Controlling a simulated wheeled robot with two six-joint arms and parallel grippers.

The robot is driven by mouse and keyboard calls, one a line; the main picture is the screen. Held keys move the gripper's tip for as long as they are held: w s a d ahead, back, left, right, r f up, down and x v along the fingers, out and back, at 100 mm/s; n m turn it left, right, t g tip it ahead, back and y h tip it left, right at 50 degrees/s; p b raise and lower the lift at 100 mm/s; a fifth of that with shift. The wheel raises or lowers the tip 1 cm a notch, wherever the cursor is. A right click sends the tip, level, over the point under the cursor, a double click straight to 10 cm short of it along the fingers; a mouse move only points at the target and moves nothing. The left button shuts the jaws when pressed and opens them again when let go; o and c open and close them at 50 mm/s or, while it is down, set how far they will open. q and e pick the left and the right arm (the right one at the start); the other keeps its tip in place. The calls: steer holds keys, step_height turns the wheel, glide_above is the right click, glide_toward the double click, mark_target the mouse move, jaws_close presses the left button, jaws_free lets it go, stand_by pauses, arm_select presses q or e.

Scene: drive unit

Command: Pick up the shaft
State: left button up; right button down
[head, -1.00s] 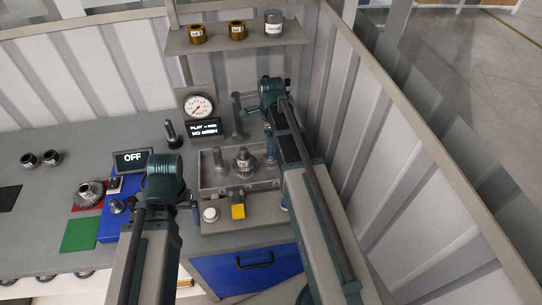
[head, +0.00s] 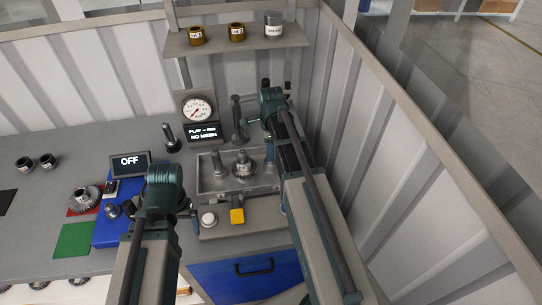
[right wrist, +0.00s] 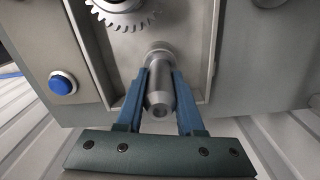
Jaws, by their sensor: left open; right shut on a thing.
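In the right wrist view my right gripper (right wrist: 161,82) is shut on a grey metal shaft (right wrist: 158,98) with a tapered end. The shaft is next to a toothed gear (right wrist: 122,12), by the inner wall of the grey housing (right wrist: 208,50). I cannot tell whether the shaft's far end touches the housing. In the head view the housing (head: 208,188) holds an upright post (head: 217,162) and a gear on a stem (head: 242,168). My right arm hides most of its own gripper there. My left gripper (head: 190,207) is low beside the housing, partly hidden by its arm, and open.
A blue button (right wrist: 62,86) is on the housing's side. A gauge (head: 198,107) and dark upright tools stand behind. A gear (head: 84,198) lies on a red pad at left. A corrugated wall is close at right.

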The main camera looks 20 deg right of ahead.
steer(key=shift+r, duration=0.1)
steer(key=shift+r+p, duration=0.5)
steer(key=shift+p, duration=0.1)
step_height(320, 180, up, 3)
steer(key=p, duration=0.3)
steer(key=s+a, duration=1.1)
steer(key=shift+s+a+r+p, duration=0.15)
steer(key=shift+s+r+p, duration=0.05)
steer(key=shift+r+p, duration=0.15)
